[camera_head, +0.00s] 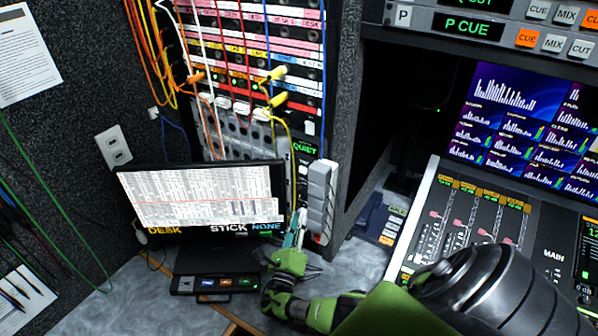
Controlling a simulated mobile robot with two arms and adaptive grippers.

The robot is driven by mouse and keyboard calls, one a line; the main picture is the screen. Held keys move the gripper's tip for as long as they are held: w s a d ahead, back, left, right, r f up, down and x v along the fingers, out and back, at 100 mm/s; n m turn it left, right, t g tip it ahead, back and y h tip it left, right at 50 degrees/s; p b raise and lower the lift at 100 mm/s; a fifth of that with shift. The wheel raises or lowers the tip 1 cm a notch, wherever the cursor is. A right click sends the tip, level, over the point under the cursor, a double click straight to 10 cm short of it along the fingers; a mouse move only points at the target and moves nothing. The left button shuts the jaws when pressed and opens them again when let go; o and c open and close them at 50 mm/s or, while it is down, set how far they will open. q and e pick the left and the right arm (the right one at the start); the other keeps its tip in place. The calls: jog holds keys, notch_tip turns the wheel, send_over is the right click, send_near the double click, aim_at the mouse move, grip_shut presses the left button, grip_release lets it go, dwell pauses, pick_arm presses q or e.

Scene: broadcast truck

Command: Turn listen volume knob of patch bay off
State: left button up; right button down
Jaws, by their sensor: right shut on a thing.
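The patch bay (255,55) stands at the back, with rows of labelled strips and many coloured cords plugged in. A narrow black panel with a green QUIET display (304,148) runs down its lower right side. My right gripper (299,217) reaches up to the low end of this panel, just right of the monitor. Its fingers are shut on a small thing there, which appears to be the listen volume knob. The fingers hide the knob, so its setting cannot be read. My left gripper is not in view.
A monitor (205,197) stands close left of my gripper, with a small button box (215,283) before it. A grey block column (321,195) is close on the right. A mixing console (470,225) fills the right. Bare grey desk (110,310) lies at lower left.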

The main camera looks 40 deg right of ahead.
jog(key=shift+d+r, duration=0.1)
jog(key=shift+r, duration=0.05)
jog(key=c, duration=1.9)
grip_release()
